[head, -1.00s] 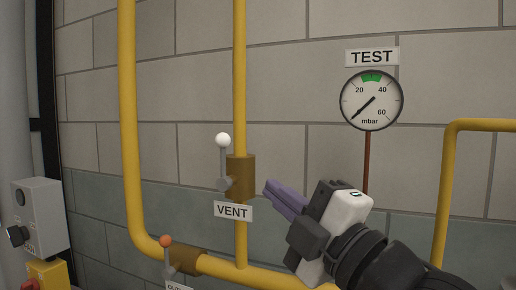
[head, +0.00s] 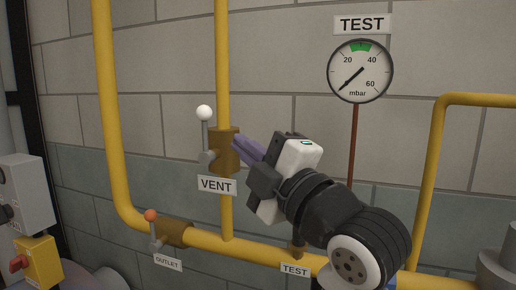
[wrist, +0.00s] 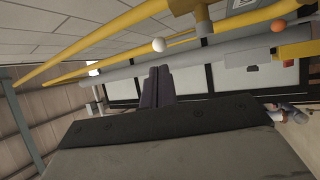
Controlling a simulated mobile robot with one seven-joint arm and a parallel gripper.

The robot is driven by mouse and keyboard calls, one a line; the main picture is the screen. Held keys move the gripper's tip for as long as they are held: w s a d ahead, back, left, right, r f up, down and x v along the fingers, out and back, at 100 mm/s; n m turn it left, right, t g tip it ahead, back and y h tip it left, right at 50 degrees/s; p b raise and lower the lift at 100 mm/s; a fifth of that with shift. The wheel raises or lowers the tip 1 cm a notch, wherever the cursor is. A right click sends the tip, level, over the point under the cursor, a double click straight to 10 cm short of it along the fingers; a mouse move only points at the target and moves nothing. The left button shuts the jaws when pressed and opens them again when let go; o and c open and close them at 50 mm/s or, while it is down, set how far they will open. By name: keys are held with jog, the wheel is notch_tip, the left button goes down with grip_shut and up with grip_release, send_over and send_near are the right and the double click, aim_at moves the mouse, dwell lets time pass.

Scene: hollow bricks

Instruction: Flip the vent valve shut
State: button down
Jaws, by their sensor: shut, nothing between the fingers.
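The vent valve (head: 224,150) is a brass body on a vertical yellow pipe, above a VENT label (head: 217,186). Its grey lever (head: 205,134) stands upright, in line with the pipe, and ends in a white ball knob (head: 204,113). The white knob also shows in the wrist view (wrist: 159,45). My gripper (head: 236,146) has purple fingers, closed together and empty. In the head view the fingertips are just right of the valve body, below the knob's height; I cannot tell whether they touch it. In the wrist view the fingers (wrist: 158,85) point toward the pipes, with the knob beyond them.
An outlet valve (head: 174,232) with an orange knob (head: 151,215) sits lower left on the horizontal yellow pipe. A TEST gauge (head: 360,71) hangs upper right, its needle low. A grey and yellow switch box (head: 40,262) stands at the left edge.

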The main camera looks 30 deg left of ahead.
aim_at(209, 116)
jog(key=p+x, duration=0.2)
jog(key=x, duration=0.6)
jog(key=shift+w+a+r+p, duration=0.1)
jog(key=shift+a+p, duration=0.2)
jog(key=shift+a, duration=0.05)
jog(key=shift+r, duration=0.1)
